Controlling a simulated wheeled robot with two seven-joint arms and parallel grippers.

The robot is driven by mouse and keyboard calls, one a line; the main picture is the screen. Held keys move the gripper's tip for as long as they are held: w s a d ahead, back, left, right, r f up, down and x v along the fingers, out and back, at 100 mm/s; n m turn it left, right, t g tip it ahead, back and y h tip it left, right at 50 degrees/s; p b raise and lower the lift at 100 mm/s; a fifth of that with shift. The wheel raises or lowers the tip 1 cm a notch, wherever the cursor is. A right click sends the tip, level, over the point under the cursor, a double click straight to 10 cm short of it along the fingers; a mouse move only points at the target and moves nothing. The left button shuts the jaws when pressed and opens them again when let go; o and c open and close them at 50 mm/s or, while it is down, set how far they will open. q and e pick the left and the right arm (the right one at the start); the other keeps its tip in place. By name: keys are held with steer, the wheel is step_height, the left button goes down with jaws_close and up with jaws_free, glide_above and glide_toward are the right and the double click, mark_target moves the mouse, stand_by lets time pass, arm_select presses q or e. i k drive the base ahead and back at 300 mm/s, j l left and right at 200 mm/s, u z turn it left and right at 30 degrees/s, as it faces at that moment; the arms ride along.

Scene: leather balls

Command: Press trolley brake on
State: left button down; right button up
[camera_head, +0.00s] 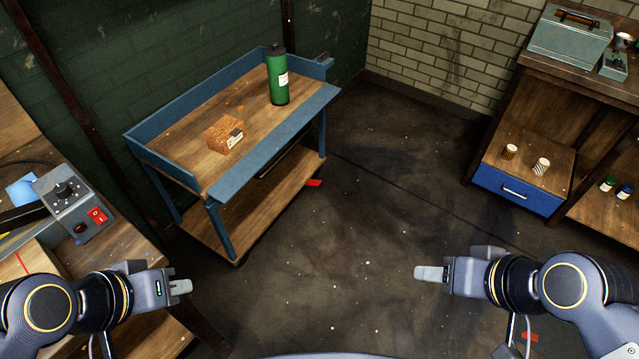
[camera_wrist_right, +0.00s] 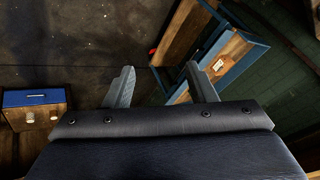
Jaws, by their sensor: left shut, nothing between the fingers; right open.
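The trolley (camera_head: 240,192) is a blue metal frame with a wooden top and a lower wooden shelf, standing against the green wall in the head view. It also shows in the right wrist view (camera_wrist_right: 257,49). A red brake pedal (camera_head: 313,183) sticks out low by its right end, near the floor; it shows as a small red spot in the right wrist view (camera_wrist_right: 152,51). My left gripper (camera_head: 186,287) is shut and empty, near the left bench. My right gripper (camera_head: 420,273) is open and empty above the floor, well apart from the trolley. Its two fingers show in the wrist view (camera_wrist_right: 161,85).
A cork-coloured block (camera_head: 222,134) and a green bottle (camera_head: 278,80) stand on the trolley top. A bench with a switch box (camera_head: 75,203) is at left. A wooden shelf unit with a blue drawer (camera_head: 515,190) stands at right. The floor between is clear.

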mark_target(313, 182)
steer(key=i+l+u, duration=0.1)
steer(key=u, duration=0.25)
steer(key=i+l+u, duration=0.1)
steer(key=u, duration=0.3)
steer(key=i+l+u, duration=0.15)
steer(key=u, duration=0.2)
steer(key=i+l+u, duration=0.1)
steer(key=l, duration=0.3)
steer(key=i+l+u, duration=0.1)
steer(key=i+l, duration=0.15)
steer(key=l, duration=0.15)
steer(key=i+l, duration=0.15)
steer(key=l, duration=0.25)
steer(key=i+l+u, duration=0.15)
steer(key=l, duration=0.25)
steer(key=i+l+u, duration=0.1)
steer(key=l, duration=0.3)
